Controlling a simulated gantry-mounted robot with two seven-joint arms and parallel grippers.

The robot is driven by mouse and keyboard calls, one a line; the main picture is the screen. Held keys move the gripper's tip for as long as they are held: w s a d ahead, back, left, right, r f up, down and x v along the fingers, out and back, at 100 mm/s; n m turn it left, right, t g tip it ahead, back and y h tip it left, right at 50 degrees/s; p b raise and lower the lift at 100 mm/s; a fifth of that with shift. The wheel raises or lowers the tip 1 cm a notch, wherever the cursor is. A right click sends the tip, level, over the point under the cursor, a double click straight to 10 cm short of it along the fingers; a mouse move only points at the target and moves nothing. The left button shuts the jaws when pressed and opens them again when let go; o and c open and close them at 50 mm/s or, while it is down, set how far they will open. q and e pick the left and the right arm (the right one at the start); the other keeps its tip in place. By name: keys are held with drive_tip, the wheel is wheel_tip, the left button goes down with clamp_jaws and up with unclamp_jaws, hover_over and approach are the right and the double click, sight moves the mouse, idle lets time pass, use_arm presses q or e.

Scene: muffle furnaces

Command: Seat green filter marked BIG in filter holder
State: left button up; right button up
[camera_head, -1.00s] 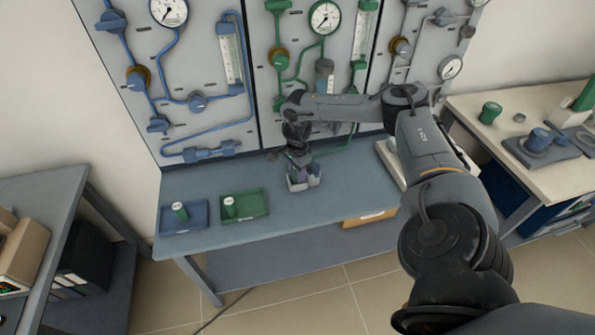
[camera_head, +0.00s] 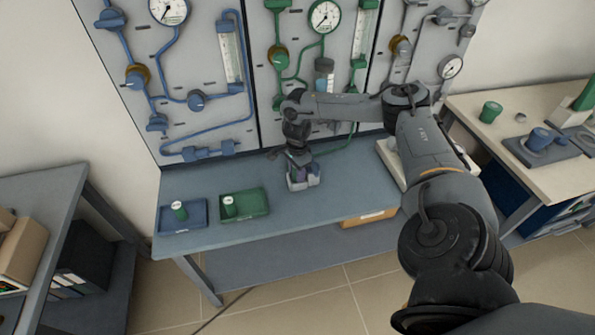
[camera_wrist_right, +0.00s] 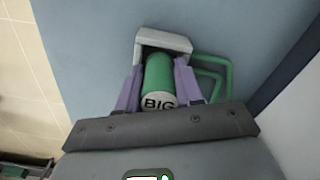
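The green filter marked BIG (camera_wrist_right: 159,80) shows in the right wrist view, its white lettered end facing the camera. Its far end reaches into the grey block-like holder (camera_wrist_right: 163,38). How deep it sits cannot be seen. My right gripper (camera_wrist_right: 160,66) has one purple finger on each side of the filter. Whether they press on it or stand just clear is unclear. In the head view my right gripper (camera_head: 299,174) points down at the grey holder (camera_head: 303,184) on the bench, and the filter is hidden there. My left gripper is not in view.
A blue tray (camera_head: 199,221) and a green tray (camera_head: 259,208) on the bench (camera_head: 352,195) each hold a small green white-topped cylinder. Behind stands a panel with gauges and pipes. A green tube loop (camera_wrist_right: 224,75) lies right of the holder. The bench front is clear.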

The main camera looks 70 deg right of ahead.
drive_tip(key=shift+o, duration=0.5)
wheel_tip(320, 180, up, 9)
drive_tip(key=p, duration=0.3)
drive_tip(key=shift+d+r, duration=0.1)
drive_tip(key=shift+r, duration=0.1)
drive_tip(key=shift+s+r, duration=0.1)
drive_tip(key=shift+r, duration=0.6)
